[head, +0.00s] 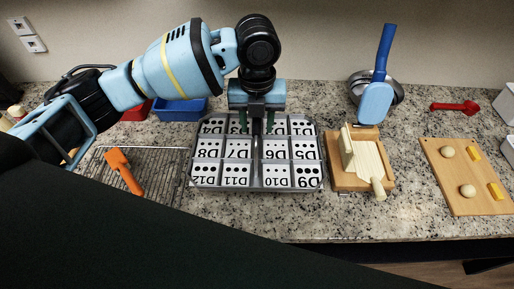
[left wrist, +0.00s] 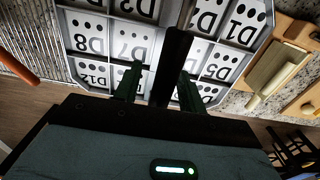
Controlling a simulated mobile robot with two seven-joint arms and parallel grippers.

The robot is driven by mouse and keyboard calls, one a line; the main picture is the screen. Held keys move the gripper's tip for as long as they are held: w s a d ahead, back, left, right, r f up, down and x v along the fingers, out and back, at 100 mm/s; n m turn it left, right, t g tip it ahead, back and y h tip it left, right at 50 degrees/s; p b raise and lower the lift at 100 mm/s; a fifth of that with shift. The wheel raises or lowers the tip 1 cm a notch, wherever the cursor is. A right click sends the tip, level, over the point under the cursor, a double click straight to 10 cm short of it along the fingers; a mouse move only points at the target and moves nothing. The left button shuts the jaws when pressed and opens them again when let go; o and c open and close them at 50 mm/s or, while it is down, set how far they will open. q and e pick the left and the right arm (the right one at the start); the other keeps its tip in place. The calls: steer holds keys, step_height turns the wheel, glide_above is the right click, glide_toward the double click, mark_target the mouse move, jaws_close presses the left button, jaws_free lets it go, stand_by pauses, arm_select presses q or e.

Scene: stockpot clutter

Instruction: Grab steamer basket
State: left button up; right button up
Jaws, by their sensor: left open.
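A shallow metal tray (head: 190,172) with a grid of compartments, labelled with D-numbers and dots, lies on the counter. Its grid also shows in the left wrist view (left wrist: 72,46). A narrow upright bar (head: 257,145) rises at the tray's middle. My left gripper (head: 256,128) points down over the tray, its two fingers apart. In the left wrist view the dark bar (left wrist: 174,60) lies between the green fingers (left wrist: 158,88); I cannot tell whether they touch it. I cannot tell for sure which thing is the steamer basket. My right gripper is not in view.
A wire rack (head: 165,165) with an orange-handled tool (head: 124,172) lies left of the tray. A blue bin (head: 180,111) stands behind. Right are a wooden board (head: 362,183), a blue-handled utensil (head: 377,98), a metal pan (head: 398,94), a red spoon (head: 455,107) and a cutting board (head: 465,185).

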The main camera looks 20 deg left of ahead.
arm_select(q)
steer(key=shift+f, duration=0.2)
stand_by(0.4)
steer(key=shift+c, duration=0.4)
jaws_close()
stand_by(0.9)
